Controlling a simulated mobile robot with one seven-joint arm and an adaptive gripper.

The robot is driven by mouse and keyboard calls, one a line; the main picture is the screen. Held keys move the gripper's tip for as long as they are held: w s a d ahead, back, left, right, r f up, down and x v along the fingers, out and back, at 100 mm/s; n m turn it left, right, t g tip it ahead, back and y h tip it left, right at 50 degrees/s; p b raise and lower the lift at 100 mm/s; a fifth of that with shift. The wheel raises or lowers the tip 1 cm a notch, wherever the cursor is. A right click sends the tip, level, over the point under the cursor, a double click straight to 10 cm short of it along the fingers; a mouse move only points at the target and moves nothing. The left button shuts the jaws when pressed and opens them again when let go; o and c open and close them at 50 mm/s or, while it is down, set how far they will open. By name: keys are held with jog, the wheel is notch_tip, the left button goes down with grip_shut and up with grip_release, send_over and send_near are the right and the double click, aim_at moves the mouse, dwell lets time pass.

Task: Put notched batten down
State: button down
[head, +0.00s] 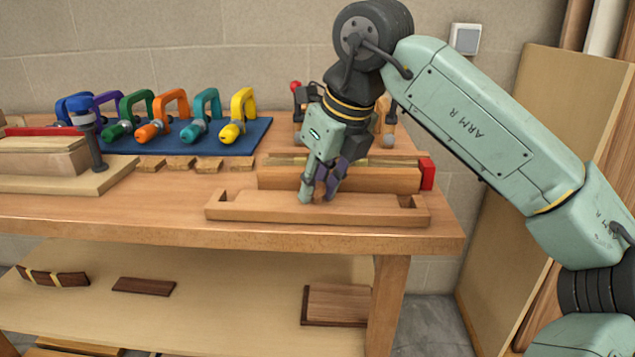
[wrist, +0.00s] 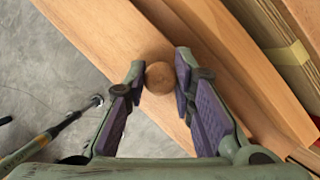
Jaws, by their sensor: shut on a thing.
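The notched batten (head: 270,207) is a long pale wooden bar with a notch near each end. It lies level along the front edge of the workbench, low over the top; I cannot tell whether it touches. My gripper (head: 318,193) points down at its middle. In the wrist view my gripper (wrist: 158,85) is shut on a round wooden knob (wrist: 160,77) on the batten (wrist: 100,30). The fingers hide the knob in the head view.
Behind the batten lies a wooden block (head: 350,180) with a red end (head: 427,173). A blue mat (head: 240,140) with several coloured clamps is at back left. A clamped wooden assembly (head: 60,175) stands at the left. Bench top (head: 160,205) is clear left of the batten.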

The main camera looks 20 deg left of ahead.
jog(key=shift+f, duration=0.1)
jog(key=c, duration=1.4)
grip_release()
jog(key=shift+o, duration=0.2)
jog(key=p+v, duration=0.1)
jog(key=v, duration=1.1)
